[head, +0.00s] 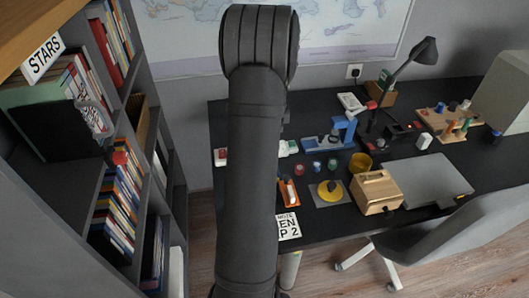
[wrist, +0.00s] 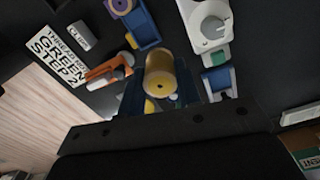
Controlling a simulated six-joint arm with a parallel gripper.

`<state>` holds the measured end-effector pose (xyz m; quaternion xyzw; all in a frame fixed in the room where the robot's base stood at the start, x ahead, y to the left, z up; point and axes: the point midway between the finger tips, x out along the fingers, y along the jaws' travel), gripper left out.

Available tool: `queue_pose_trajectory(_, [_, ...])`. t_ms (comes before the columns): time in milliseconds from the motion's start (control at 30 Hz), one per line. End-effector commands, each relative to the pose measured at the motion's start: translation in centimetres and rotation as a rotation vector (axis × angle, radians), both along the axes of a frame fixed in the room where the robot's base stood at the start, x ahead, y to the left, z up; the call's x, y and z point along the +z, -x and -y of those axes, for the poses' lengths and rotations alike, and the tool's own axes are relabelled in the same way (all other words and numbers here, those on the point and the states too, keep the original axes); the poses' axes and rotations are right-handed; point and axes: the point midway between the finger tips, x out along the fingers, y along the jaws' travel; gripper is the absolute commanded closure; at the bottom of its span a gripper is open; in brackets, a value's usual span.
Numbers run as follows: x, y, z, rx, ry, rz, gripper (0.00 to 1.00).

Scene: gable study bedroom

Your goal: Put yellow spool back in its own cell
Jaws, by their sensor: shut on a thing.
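A yellow spool (wrist: 160,72) shows in the middle of the wrist view, its round end with a dark centre hole towards the camera. My gripper (wrist: 161,96) is shut on it, with a dark finger on each side. The spool looks held over the dark desk; its exact height is hard to tell. In the head view my own arm hides the gripper and the held spool. I cannot make out which cell belongs to the yellow spool.
A pegged rack (head: 447,118) and a lamp (head: 424,51) stand to the right.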

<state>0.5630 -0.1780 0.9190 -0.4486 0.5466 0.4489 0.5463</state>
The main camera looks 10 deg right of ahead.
Motion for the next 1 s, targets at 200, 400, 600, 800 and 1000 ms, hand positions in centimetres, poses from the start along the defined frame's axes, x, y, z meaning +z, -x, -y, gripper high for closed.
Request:
queue_pose_trajectory(200, [-0.5,6.8,4.6,-0.007,0.000,-0.001,0.92])
queue_pose_trajectory(400, [-1.0,10.9,6.5,-0.005,0.001,0.001,0.92])
queue_pose_trajectory(600, [-2.6,9.7,5.0,0.005,0.000,-0.001,0.92])
queue_pose_trajectory(800, [-5.5,6.2,1.9,0.005,0.000,-0.002,0.92])
queue_pose_trajectory(1000, [-7.5,3.5,-0.4,0.002,0.001,0.001,0.92])
